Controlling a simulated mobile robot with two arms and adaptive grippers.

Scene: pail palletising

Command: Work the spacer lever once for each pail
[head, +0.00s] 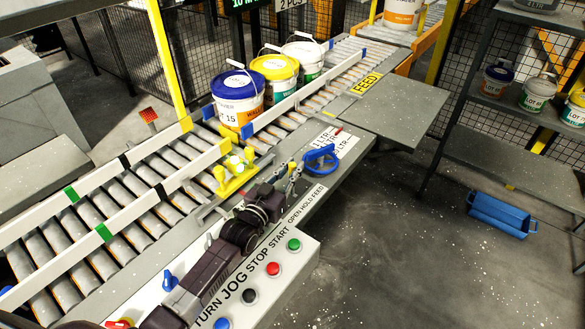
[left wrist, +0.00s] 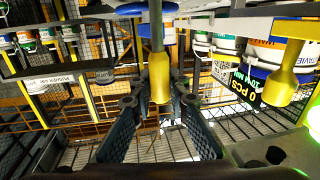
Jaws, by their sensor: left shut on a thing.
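My left gripper (head: 292,178) is beside the blue ring-shaped fitting (head: 321,158), by the OPEN HOLD FEED label. In the left wrist view its fingers (left wrist: 160,108) are shut on a yellow lever handle (left wrist: 159,77) on a grey rod; the handle is hard to make out in the head view. Three pails stand upright in a row on the roller conveyor: blue-lidded (head: 238,100), yellow-lidded (head: 275,78) and white-lidded (head: 305,59). My right gripper is out of view.
A panel with coloured buttons (head: 273,268) lies beside my left arm. The near rollers (head: 90,240) between the rails are empty. A grey side table (head: 395,108) stands right of the conveyor. A shelf with pails (head: 490,105) is at right; a blue tray (head: 499,214) lies on the floor.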

